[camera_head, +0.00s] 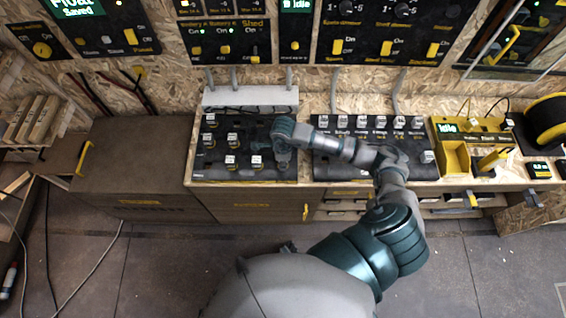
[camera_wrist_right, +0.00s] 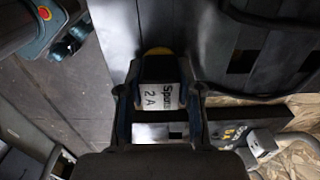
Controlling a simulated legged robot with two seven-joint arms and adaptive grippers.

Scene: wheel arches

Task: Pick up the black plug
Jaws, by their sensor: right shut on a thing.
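My right arm reaches over the left black plug panel (camera_head: 212,172). Its gripper (camera_head: 284,160) is at that panel's right end, seen small and from above. In the right wrist view the gripper (camera_wrist_right: 160,112) is shut on a black plug (camera_wrist_right: 158,70) with a white label reading "Spare 2 A" and a yellow edge at its far end. One finger is on each side of the plug. I cannot tell whether the plug still touches the panel. Several other black plugs with white labels (camera_head: 231,138) stand on the panel. My left gripper is not in view.
A second panel (camera_head: 345,171) with a row of labelled plugs lies to the right. A grey cable trunk (camera_head: 250,97) runs behind the left panel. A yellow bin (camera_head: 455,158) and a yellow-black reel (camera_head: 546,118) stand further right. The brown cabinet top (camera_head: 135,150) at left is clear.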

